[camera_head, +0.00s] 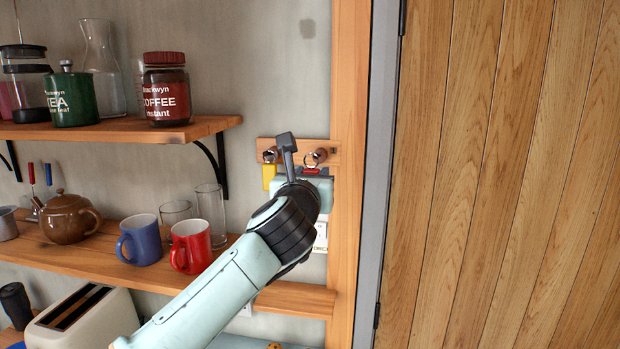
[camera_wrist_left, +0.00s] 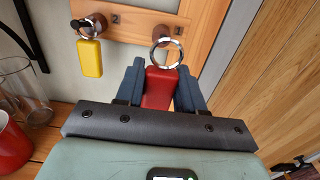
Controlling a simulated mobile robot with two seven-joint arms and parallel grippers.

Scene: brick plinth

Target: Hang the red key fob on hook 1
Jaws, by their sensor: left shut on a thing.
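The red key fob (camera_wrist_left: 158,88) stands upright between the two fingers of my left gripper (camera_wrist_left: 160,90), which is shut on it. Its metal ring (camera_wrist_left: 153,56) rises above the fingers and overlaps the right-hand hook (camera_wrist_left: 160,33); I cannot tell whether it is around the hook or in front of it. In the head view a sliver of the red fob (camera_head: 311,171) shows just below that hook (camera_head: 316,157), with my left gripper (camera_head: 309,175) there. The number beside this hook is too small to read surely. My right gripper is not in view.
A yellow fob (camera_wrist_left: 91,58) hangs on the left hook (camera_wrist_left: 94,22) of the wooden hook board (camera_wrist_left: 135,20). Glasses (camera_head: 211,212), a red mug (camera_head: 190,246) and a blue mug (camera_head: 140,240) stand on the lower shelf, left of the hooks. A wooden door (camera_head: 500,180) is at right.

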